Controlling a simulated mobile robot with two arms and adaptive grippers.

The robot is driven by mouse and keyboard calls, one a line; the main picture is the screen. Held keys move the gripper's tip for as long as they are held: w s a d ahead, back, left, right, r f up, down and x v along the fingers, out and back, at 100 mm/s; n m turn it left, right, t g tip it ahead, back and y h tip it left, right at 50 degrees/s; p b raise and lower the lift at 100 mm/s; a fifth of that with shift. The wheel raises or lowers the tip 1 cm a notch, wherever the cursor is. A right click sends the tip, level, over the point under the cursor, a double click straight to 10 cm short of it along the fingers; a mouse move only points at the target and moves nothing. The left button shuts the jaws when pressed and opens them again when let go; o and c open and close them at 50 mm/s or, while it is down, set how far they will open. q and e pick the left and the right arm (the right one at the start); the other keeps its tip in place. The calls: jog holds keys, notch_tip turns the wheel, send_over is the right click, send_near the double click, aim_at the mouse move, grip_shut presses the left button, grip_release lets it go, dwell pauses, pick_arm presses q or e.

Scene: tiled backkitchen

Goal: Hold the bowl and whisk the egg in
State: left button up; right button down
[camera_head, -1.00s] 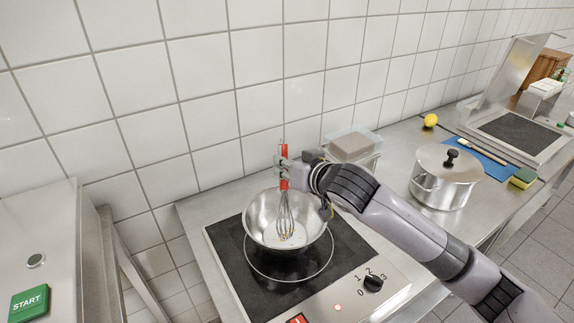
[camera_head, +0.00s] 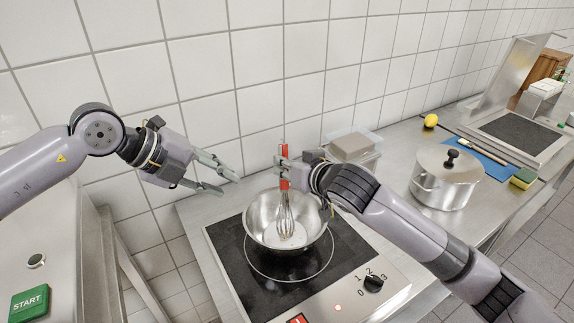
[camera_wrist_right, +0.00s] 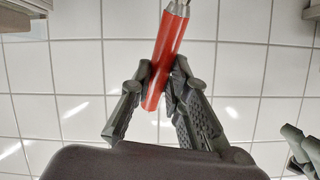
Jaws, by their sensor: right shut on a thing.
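A steel bowl (camera_head: 262,237) stands on the black cooktop. The wire whisk (camera_head: 285,215) is upright with its wires inside the bowl, over something pale at the bottom; I cannot make out the egg clearly. My right gripper (camera_head: 284,174) is shut on the whisk's red handle (camera_head: 284,156) above the bowl; the right wrist view shows the red handle (camera_wrist_right: 168,55) between its two fingers. My left gripper (camera_head: 222,180) is open and empty, up and to the left of the bowl, apart from its rim.
The cooktop (camera_head: 225,245) has a knob (camera_head: 373,283) at its front right. To the right are a lidded pot (camera_head: 442,190), a clear container (camera_head: 352,147), a lemon (camera_head: 431,120) and a sponge (camera_head: 523,178). A tiled wall is close behind. A green START button (camera_head: 30,302) is at lower left.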

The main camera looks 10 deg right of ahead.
pick_arm(q)
jog(key=shift+s+d+f+g+y, duration=0.15)
jog(key=shift+d+f+y, duration=0.4)
jog(key=shift+f, duration=1.8)
jog(key=shift+s+d+f+g+y, duration=0.2)
jog(key=shift+d+f+y, duration=0.35)
jog(key=shift+f, duration=1.85)
jog(key=shift+s+d+f+g+y, duration=0.15)
jog(key=shift+d+f+y, duration=0.4)
jog(key=shift+f, duration=1.8)
jog(key=shift+d, duration=0.15)
jog(key=shift+c, duration=0.6)
grip_shut()
